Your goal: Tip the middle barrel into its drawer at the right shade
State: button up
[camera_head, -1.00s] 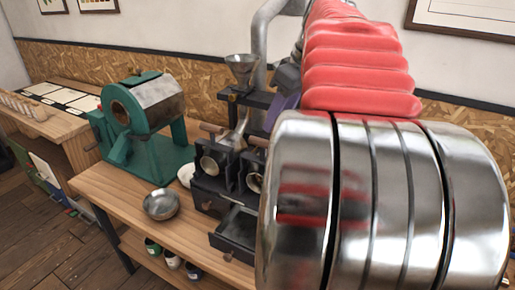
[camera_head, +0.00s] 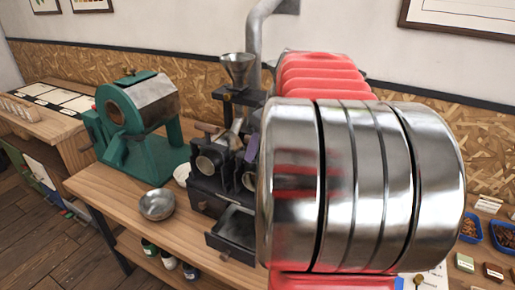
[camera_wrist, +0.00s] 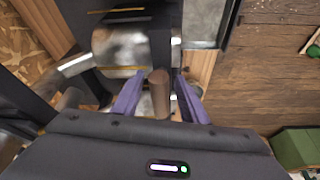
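The sample roaster (camera_head: 205,200) is a dark block on the bench with metal barrels in a row. The left barrel (camera_head: 209,161) shows, with its wooden handle (camera_head: 207,127). The barrel beside it (camera_head: 248,180) is partly covered by my arm; anything farther right is hidden. An open, dark drawer (camera_head: 222,241) sticks out in front. My gripper (camera_head: 252,147) shows only as a bit of purple at the roaster. In the wrist view, its purple fingers (camera_wrist: 160,80) are apart, on either side of a wooden handle (camera_wrist: 160,94), with narrow gaps visible. A shiny barrel (camera_wrist: 122,48) lies just beyond.
A steel bowl (camera_head: 157,204) stands on the bench (camera_head: 110,190) left of the drawer. A green drum roaster (camera_head: 140,125) stands behind it. A metal funnel (camera_head: 238,70) rises over the roaster. Blue trays (camera_head: 505,237) lie at the far right. Bean colour is not readable.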

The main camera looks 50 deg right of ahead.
jog(key=shift+c, duration=0.4)
grip_shut()
